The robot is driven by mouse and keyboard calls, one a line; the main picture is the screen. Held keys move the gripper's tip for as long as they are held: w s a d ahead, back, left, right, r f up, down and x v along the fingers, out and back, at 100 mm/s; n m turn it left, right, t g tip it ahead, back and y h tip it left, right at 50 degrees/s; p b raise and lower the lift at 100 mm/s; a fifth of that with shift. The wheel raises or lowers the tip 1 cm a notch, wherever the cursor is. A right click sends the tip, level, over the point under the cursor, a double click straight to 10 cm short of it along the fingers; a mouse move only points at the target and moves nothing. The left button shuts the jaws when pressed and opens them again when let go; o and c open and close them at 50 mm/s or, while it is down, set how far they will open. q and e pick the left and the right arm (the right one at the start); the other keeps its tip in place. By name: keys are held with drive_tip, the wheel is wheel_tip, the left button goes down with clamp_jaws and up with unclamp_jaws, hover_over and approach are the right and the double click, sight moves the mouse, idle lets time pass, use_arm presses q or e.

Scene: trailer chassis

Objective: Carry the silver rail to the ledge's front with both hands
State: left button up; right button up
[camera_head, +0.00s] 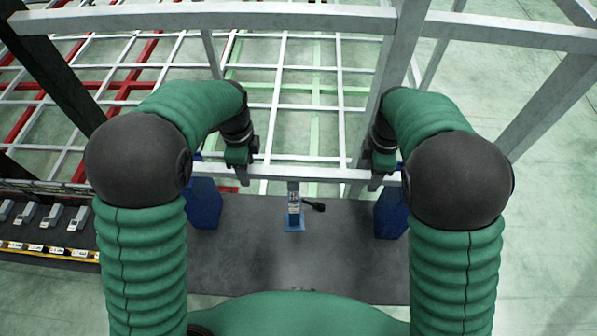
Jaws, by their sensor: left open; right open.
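A silver rail (315,173) runs level across the middle of the view, between my two grippers. My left gripper (243,176) is open at the rail's left part. My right gripper (375,182) is open at its right part, beside an upright grey post. The fingertips are small and partly hidden by my wrists, so I cannot tell whether they touch or straddle the rail. A dark grey flat surface (270,265) lies below and nearer to me; I cannot tell whether it is the ledge.
Blue supports stand below at left (204,208) and right (390,215). A small blue-based device (294,218) with a black handle stands between them. A grey frame beam (200,17) crosses above, with posts at both sides. A rack of grey tools (50,217) is at left.

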use_arm(q)
drive_tip(key=shift+s, duration=0.1)
drive_tip(key=shift+c, duration=0.8)
use_arm(e)
drive_tip(key=shift+s, duration=0.1)
drive_tip(key=shift+c, duration=0.8)
use_arm(q)
clamp_jaws()
use_arm(e)
clamp_jaws()
use_arm(q)
drive_tip(key=shift+r, duration=0.1)
use_arm(e)
drive_tip(key=shift+r, duration=0.1)
